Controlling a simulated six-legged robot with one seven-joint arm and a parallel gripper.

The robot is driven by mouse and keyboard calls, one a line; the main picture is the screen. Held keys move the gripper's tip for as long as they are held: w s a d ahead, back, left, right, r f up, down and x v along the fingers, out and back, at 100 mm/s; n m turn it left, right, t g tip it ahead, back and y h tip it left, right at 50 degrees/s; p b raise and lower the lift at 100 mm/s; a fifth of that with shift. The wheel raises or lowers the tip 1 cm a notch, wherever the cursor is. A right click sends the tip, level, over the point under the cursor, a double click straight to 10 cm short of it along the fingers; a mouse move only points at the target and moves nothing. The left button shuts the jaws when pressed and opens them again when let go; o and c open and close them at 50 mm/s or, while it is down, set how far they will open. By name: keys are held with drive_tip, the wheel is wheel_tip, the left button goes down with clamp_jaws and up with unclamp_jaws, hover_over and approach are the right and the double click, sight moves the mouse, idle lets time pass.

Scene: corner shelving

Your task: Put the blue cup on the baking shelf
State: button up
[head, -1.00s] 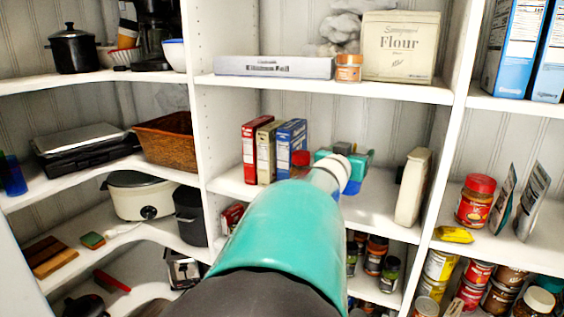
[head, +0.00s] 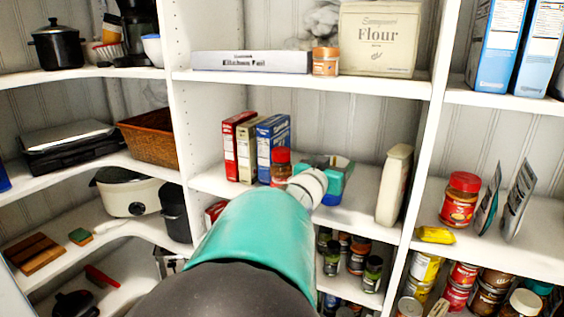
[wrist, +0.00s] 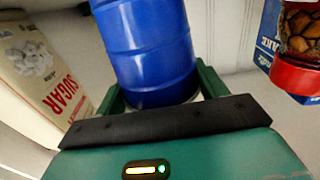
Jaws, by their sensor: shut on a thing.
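My gripper (head: 328,178) is teal and reaches into the middle bay, over the middle shelf (head: 362,213). It is shut on the blue cup (wrist: 152,45), which sits between the two fingers in the wrist view. In the head view only a small blue part of the cup (head: 332,199) shows under the gripper; my wrist hides the rest. I cannot tell whether the cup touches the shelf. The shelf holds baking goods: a white sugar carton (head: 393,186) right of the gripper, and a red-lidded jar (head: 281,168) close on its left.
Red, beige and blue boxes (head: 273,140) stand left of the jar. The shelf above holds a flour box (head: 378,40) and a foil box (head: 250,61). Spice jars (head: 357,253) stand below. Upright dividers (head: 420,150) bound the bay. Some bare shelf lies between gripper and carton.

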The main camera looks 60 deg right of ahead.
drive_tip(key=shift+w+a+f, duration=0.1)
drive_tip(key=shift+w+a, duration=0.05)
drive_tip(key=o, duration=1.2)
drive_tip(key=shift+c, duration=0.2)
drive_tip(key=shift+w, duration=0.1)
drive_tip(key=s+a, duration=0.1)
drive_tip(key=a, duration=1.1)
